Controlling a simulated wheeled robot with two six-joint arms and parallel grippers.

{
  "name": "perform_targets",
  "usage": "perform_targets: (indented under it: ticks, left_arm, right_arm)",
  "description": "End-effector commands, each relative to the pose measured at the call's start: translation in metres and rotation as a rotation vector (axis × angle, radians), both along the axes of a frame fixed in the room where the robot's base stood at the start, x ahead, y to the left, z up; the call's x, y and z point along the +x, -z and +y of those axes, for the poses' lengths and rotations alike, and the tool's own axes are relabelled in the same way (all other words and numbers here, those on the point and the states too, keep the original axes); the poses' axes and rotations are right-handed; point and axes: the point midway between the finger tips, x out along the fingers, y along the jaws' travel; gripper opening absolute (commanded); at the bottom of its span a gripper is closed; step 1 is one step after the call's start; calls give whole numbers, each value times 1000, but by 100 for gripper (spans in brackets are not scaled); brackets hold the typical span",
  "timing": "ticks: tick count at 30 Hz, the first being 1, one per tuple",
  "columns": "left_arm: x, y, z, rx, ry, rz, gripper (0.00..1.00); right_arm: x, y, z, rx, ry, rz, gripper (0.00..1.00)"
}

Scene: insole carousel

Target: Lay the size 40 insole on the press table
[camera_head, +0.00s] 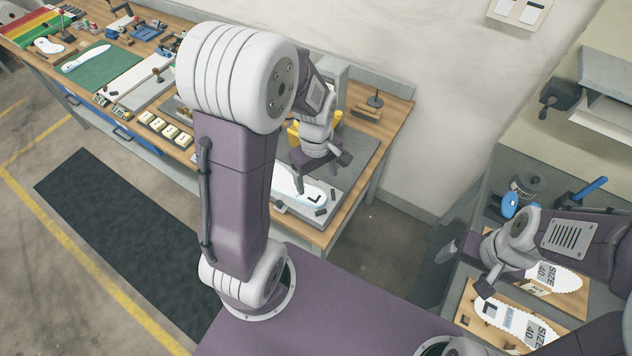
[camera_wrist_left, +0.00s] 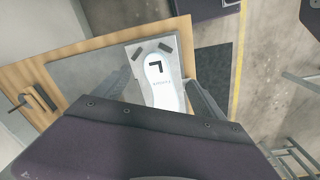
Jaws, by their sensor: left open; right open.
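A white insole shape (camera_head: 309,192) with a black L mark lies flat on a light grey plate (camera_head: 345,181) at the near end of the long bench. It also shows in the left wrist view (camera_wrist_left: 164,91). My left gripper (camera_head: 322,174) is open above it, with its fingers on either side of the shape; I cannot tell whether they touch it. At the right, two white shapes with jagged edges, an upper one (camera_head: 563,279) and a lower one (camera_head: 518,322), bear "SIZE 40" and lie on wooden boards. My right gripper (camera_head: 487,268) is open and empty near these boards.
The long wooden bench (camera_head: 398,105) carries several tools, a green mat (camera_head: 100,68) and small labelled blocks (camera_head: 165,128). A dark pot (camera_head: 525,185) and a blue-handled tool (camera_head: 590,190) stand behind the boards. A dark floor mat (camera_head: 110,230) lies clear at the left.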

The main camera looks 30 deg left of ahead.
Motion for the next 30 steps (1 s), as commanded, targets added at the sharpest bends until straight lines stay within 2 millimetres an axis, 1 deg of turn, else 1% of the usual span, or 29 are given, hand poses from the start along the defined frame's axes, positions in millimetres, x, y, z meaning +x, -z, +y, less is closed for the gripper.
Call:
perform_targets:
  ticks: [1, 3, 6, 9, 12, 17, 20, 23, 30]
  left_arm:
    - [-13, -3, -8, 4, 189, -15, 81]
    - [-29, -5, -17, 16, 465, -36, 81]
    - [-48, -6, -26, 35, 781, -62, 81]
    - [-58, -6, -30, 50, 969, -73, 81]
    - [-62, -6, -31, 55, 1032, -78, 81]
    - [-61, -6, -31, 54, 1033, -77, 81]
    - [-61, 6, -31, 54, 1032, -76, 81]
    - [-61, 1, -31, 54, 1031, -76, 81]
    - [-61, 1, -31, 54, 1031, -76, 81]
  right_arm:
    - [0, 0, 0, 0, 0, 0, 82]
    - [0, 0, 0, 0, 0, 0, 82]
    - [0, 0, 0, 0, 0, 0, 82]
    - [0, 0, 0, 0, 0, 0, 82]
    - [0, 0, 0, 0, 0, 0, 82]
    - [0, 0, 0, 0, 0, 0, 82]
    - [0, 12, 0, 0, 0, 0, 82]
    - [0, 7, 0, 0, 0, 0, 82]
    - [0, 7, 0, 0, 0, 0, 82]
